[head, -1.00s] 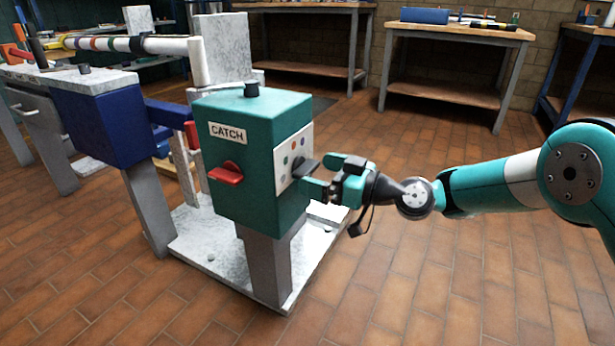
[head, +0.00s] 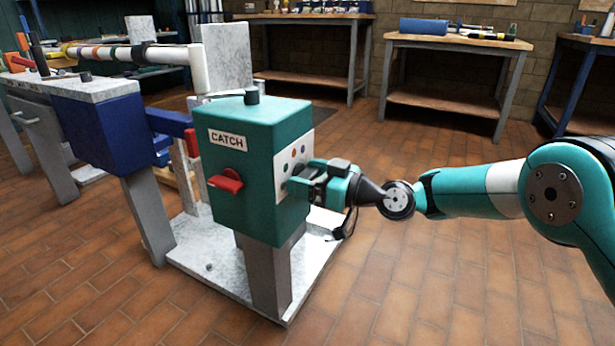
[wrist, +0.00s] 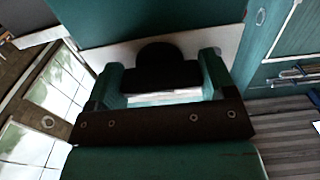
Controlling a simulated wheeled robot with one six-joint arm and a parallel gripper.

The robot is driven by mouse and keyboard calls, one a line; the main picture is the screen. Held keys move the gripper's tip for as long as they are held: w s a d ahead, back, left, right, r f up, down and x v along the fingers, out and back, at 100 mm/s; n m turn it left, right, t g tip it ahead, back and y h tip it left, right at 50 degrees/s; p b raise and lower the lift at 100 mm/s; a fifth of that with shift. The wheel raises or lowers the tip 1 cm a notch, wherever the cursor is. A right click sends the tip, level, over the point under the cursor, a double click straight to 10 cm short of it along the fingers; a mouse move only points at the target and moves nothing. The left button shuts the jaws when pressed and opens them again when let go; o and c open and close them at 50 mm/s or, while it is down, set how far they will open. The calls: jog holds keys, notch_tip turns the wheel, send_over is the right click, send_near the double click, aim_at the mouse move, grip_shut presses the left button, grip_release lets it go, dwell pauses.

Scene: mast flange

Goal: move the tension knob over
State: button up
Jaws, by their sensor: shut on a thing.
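The teal box marked CATCH (head: 235,185) stands on a grey post. Its right face carries a white dial plate (head: 281,164) with several coloured dots. My gripper (head: 302,184) is up against this plate from the right. In the wrist view the dark, round-topped tension knob (wrist: 160,66) sits between the two teal fingers of my gripper (wrist: 161,82), which is shut on it. In the head view the fingers hide most of the knob, so its pointing direction is unclear.
A red lever (head: 226,181) sticks out of the box's front face, and a black button (head: 252,96) is on top. A pale base plate (head: 205,262) lies below. A blue block (head: 100,130) stands to the left.

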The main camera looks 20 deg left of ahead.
jog(key=shift+m+p, duration=0.3)
jog(key=m+p, duration=0.2)
jog(key=shift+r+m, duration=0.15)
jog(key=shift+m, duration=0.15)
jog(key=shift+m+p, duration=1.4)
jog(key=shift+m, duration=0.8)
jog(key=shift+f, duration=0.2)
jog(key=o, duration=0.9)
jog(key=shift+d, duration=0.1)
